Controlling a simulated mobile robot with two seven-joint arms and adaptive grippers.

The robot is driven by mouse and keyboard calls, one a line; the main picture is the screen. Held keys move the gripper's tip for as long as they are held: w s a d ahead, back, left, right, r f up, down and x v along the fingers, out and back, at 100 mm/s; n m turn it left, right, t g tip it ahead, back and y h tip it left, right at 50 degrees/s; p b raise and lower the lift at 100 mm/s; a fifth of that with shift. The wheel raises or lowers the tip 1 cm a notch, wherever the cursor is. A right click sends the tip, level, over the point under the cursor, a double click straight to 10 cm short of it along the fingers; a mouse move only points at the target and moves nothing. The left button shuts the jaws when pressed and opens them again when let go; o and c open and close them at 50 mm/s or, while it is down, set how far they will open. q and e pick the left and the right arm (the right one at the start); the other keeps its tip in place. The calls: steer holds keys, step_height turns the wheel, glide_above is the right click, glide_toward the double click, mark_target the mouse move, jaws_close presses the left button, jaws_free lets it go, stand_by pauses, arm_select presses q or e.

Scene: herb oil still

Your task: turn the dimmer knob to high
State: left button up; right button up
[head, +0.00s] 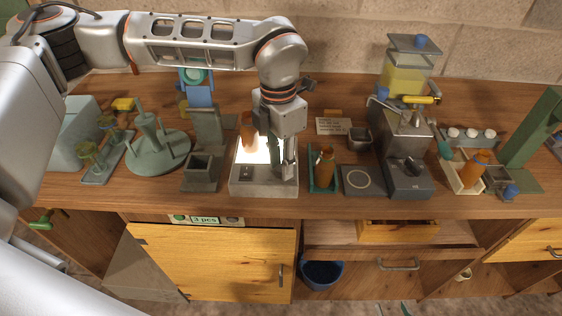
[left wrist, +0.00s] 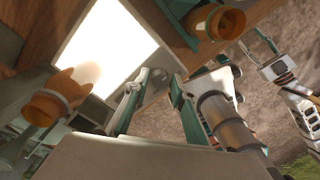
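A light box (head: 264,188) with a brightly lit white top stands on the bench; its lit panel (left wrist: 108,45) fills the upper left of the left wrist view. My left gripper (head: 283,168) points down over the box's right side. In the left wrist view a round grey knob (left wrist: 155,86) lies between the left fingertips (left wrist: 158,78), which stand apart; whether they press on it cannot be told. The arm hides the knob in the head view.
An orange bottle (head: 247,130) stands at the box's back left; another orange bottle (head: 324,164) stands in a green holder close to its right. A grey square cup (head: 199,173) stands to its left.

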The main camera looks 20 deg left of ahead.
mark_target(280, 166)
stand_by(0.3)
arm_select(q)
steer(key=shift+r, duration=0.1)
steer(key=r, duration=1.1)
steer(key=shift+w+a+r, duration=0.15)
steer(key=shift+a+r, duration=0.05)
steer(key=shift+r, duration=0.2)
